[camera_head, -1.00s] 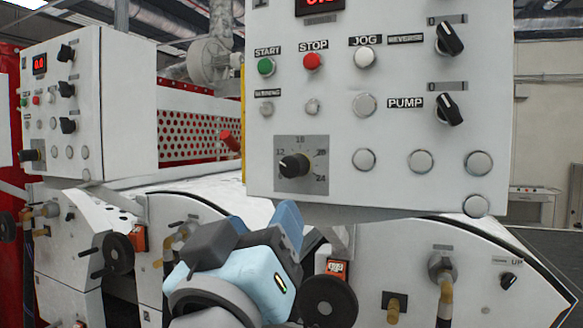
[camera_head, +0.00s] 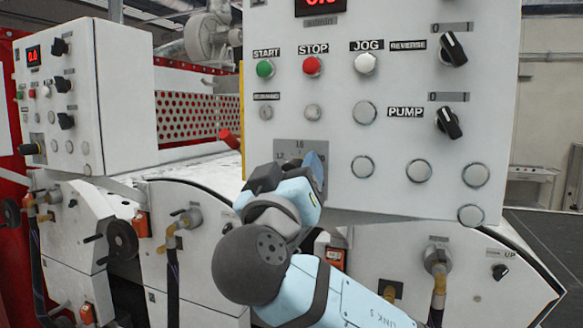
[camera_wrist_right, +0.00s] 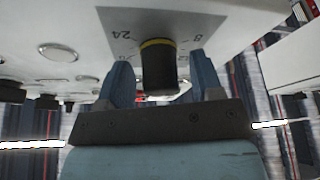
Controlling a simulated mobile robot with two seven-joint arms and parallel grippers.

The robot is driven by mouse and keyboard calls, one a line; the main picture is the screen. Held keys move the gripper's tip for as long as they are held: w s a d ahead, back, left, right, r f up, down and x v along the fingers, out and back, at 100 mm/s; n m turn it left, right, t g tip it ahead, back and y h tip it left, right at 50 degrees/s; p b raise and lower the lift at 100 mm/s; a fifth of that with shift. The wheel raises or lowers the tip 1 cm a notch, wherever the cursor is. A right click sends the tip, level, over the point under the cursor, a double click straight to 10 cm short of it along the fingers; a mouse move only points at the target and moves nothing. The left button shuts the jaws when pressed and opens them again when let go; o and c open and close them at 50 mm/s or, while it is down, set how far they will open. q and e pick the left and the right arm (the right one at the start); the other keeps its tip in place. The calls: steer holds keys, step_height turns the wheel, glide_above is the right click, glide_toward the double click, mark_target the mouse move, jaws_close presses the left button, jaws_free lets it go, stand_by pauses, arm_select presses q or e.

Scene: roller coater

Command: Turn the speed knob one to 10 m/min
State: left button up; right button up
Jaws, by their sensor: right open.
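The black speed knob (camera_wrist_right: 158,72) with a yellow ring at its base sits on a grey dial plate (camera_head: 290,147) on the near control panel. In the head view my right gripper (camera_head: 312,170) covers the knob and part of the dial. In the right wrist view the open blue fingers (camera_wrist_right: 162,82) stand on either side of the knob, with a gap visible on each side. Marks 24 and 8 show on the plate there. The red display (camera_head: 320,4) above is cut off by the picture's top edge. My left gripper is not in view.
The green START button (camera_head: 265,68), red STOP button (camera_head: 312,66) and JOG button (camera_head: 365,63) sit above the dial. The PUMP switch (camera_head: 448,122) and several blank buttons lie to the right. A second control panel (camera_head: 95,100) stands at the far left.

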steer(key=c, duration=0.9)
steer(key=shift+f+n+b, duration=0.2)
steer(key=shift+n+b, duration=0.2)
steer(key=shift+b, duration=0.2)
steer(key=shift+n+y+b, duration=0.6)
steer(key=shift+n, duration=0.1)
steer(key=shift+r+n+y, duration=0.2)
steer(key=shift+n+y, duration=0.2)
steer(key=shift+n, duration=0.6)
steer(key=shift+n+y+p, duration=0.6)
steer(key=shift+n+y, duration=0.2)
steer(key=shift+n, duration=0.6)
steer(key=shift+n+g, duration=0.3)
steer(key=shift+n, duration=0.1)
